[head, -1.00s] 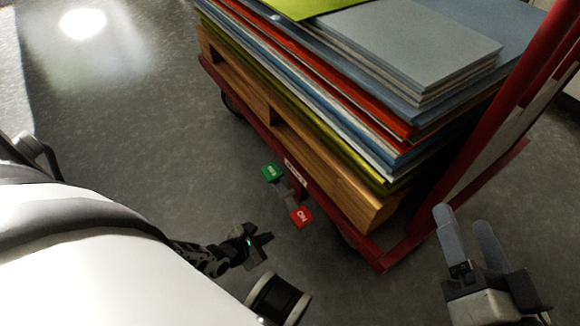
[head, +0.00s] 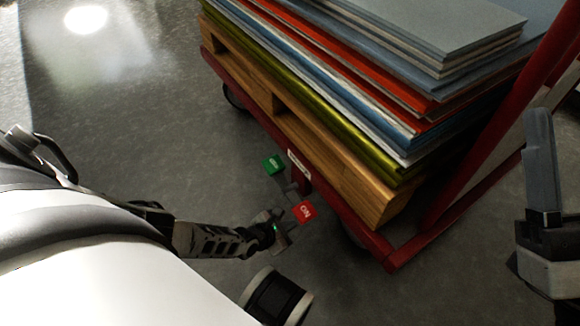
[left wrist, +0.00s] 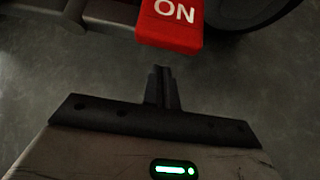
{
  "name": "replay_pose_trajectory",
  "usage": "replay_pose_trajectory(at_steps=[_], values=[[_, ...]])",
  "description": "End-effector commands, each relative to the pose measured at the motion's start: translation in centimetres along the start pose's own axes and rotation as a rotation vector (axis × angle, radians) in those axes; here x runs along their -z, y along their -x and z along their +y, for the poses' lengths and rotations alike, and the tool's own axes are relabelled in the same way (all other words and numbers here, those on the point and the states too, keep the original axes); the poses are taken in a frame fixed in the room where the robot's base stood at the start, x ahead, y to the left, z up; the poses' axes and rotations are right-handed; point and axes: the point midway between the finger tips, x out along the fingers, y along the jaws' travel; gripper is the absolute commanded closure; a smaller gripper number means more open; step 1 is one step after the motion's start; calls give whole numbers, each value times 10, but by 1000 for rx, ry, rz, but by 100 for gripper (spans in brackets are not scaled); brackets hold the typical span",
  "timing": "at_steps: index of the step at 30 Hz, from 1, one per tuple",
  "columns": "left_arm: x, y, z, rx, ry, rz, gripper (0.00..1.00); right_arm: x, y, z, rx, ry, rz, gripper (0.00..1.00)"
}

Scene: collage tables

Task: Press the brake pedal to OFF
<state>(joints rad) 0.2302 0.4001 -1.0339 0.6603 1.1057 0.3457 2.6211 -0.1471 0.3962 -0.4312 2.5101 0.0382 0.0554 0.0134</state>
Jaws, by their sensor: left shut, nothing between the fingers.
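The brake has a red pedal (head: 304,211) marked ON and a green pedal (head: 274,164) whose label is too small to read surely. Both stick out from the cart's side, low over the floor. My left gripper (head: 284,229) is shut and empty, just left of and below the red pedal in the head view. In the left wrist view the closed fingertips (left wrist: 161,72) point at the red pedal (left wrist: 172,25), with a small gap seen between them. The green pedal is out of that view. My right gripper (head: 541,165) is at the right edge, partly cut off.
The red cart (head: 398,246) carries a wooden pallet (head: 355,190) with a stack of coloured sheets (head: 330,95). Its red handle post (head: 480,150) rises at the right. A dark wheel (head: 233,96) shows under the far corner. The grey floor left of the pedals is clear.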

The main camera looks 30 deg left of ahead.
Motion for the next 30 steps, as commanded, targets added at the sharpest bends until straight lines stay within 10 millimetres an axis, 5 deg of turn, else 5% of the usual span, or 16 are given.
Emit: replay_pose_trajectory(at_steps=[15, 30], values=[[-24, 18, 2, 2, -5, -5, 100, 0, 0, 0, -1, -4, -3, 35], [-23, 23, 1, 1, -5, -4, 100, 0, -1, 1, -2, -11, -7, 35]])
